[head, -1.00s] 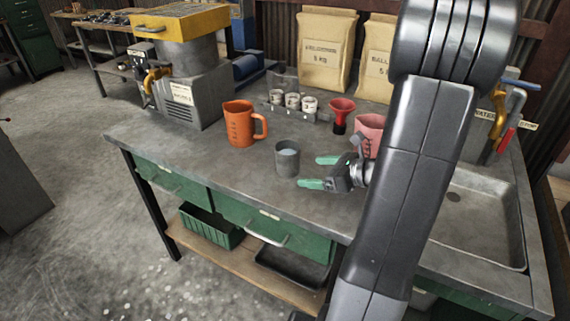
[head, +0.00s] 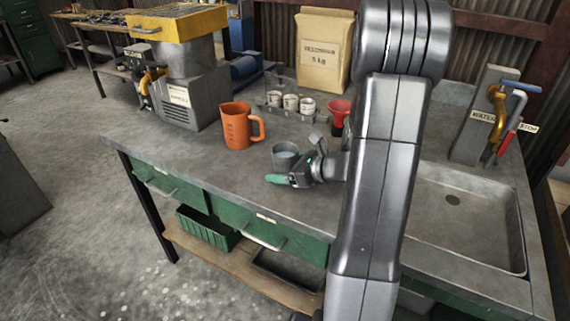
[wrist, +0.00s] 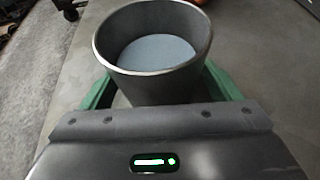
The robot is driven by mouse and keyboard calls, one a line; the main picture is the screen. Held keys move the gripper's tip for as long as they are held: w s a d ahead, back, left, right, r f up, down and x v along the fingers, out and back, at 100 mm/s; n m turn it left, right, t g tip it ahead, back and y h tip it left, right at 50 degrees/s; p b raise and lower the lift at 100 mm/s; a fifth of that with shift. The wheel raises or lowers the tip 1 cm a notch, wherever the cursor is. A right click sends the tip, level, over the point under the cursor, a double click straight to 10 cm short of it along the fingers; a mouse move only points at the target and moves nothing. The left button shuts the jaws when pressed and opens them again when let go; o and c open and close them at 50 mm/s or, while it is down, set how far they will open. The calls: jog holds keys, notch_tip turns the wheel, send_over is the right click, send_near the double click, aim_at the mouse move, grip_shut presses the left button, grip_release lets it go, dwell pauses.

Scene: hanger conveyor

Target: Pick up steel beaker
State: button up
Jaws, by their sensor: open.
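The steel beaker (head: 284,153) stands upright on the grey workbench (head: 180,145), right of and nearer than the orange jug (head: 236,125). My gripper (head: 285,178) is low over the bench at the beaker, its near green finger in front of it and the far finger hidden in the head view. In the wrist view the beaker (wrist: 152,80) holds a grey-blue content and sits between the green fingers (wrist: 155,85), one on each side. The jaws are open, and contact with the beaker cannot be told.
White cups in a rack (head: 290,103) and a red funnel (head: 339,112) stand behind the beaker. A grey machine with a yellow top (head: 180,80) is at the back left. A sink (head: 465,215) and taps (head: 495,110) are at right. The bench's front left is clear.

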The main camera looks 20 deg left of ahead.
jog(key=c, duration=1.2)
